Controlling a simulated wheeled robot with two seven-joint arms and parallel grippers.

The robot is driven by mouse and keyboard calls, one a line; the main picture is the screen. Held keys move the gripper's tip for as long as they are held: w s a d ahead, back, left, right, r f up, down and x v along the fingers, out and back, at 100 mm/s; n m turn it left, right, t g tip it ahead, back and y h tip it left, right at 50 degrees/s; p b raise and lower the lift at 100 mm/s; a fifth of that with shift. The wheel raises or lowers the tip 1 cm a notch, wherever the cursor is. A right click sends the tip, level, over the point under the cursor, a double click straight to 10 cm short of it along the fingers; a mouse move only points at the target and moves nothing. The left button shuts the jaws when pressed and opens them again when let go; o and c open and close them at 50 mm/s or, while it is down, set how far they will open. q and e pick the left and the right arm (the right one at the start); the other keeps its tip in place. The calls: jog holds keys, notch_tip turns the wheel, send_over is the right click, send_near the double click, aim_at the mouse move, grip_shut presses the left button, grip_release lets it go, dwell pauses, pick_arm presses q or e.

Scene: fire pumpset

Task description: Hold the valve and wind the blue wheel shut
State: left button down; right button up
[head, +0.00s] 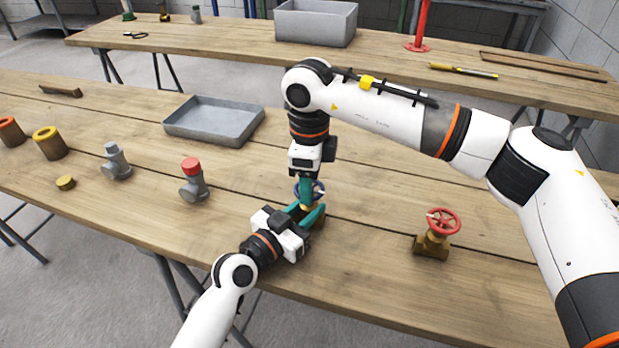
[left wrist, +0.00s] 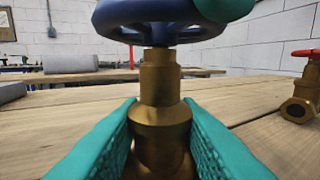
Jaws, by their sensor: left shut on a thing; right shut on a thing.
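The brass valve with the blue wheel stands upright on the near table, its body (left wrist: 162,105) filling the middle of the left wrist view. Its blue wheel (left wrist: 150,22) is on top; in the head view the wheel (head: 318,188) is partly hidden by my grippers. My left gripper (head: 308,213) is shut on the valve body, with teal fingers on both sides of the brass. My right gripper (head: 307,190) comes down from above and is shut on the blue wheel. A teal fingertip of it touches the wheel's right side in the left wrist view.
A second brass valve with a red wheel (head: 443,220) stands to the right. A grey tray (head: 214,121), a red-capped grey fitting (head: 193,180) and a plain grey fitting (head: 116,161) are to the left. The table between the two valves is clear.

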jog(key=m, duration=0.4)
jog(key=shift+m, duration=0.3)
jog(key=m, duration=0.4)
jog(key=shift+m, duration=0.3)
jog(key=m, duration=0.3)
jog(key=shift+m, duration=0.3)
jog(key=m, duration=0.4)
jog(key=shift+w+m, duration=0.1)
jog(key=shift+m, duration=0.2)
jog(key=m, duration=0.3)
jog(key=shift+m, duration=0.3)
jog(key=m, duration=0.4)
jog(key=shift+m, duration=0.3)
jog(key=m, duration=0.4)
jog(key=shift+d+m, duration=0.1)
jog(key=shift+m, duration=1.9)
pick_arm(q)
jog(key=shift+f, duration=0.1)
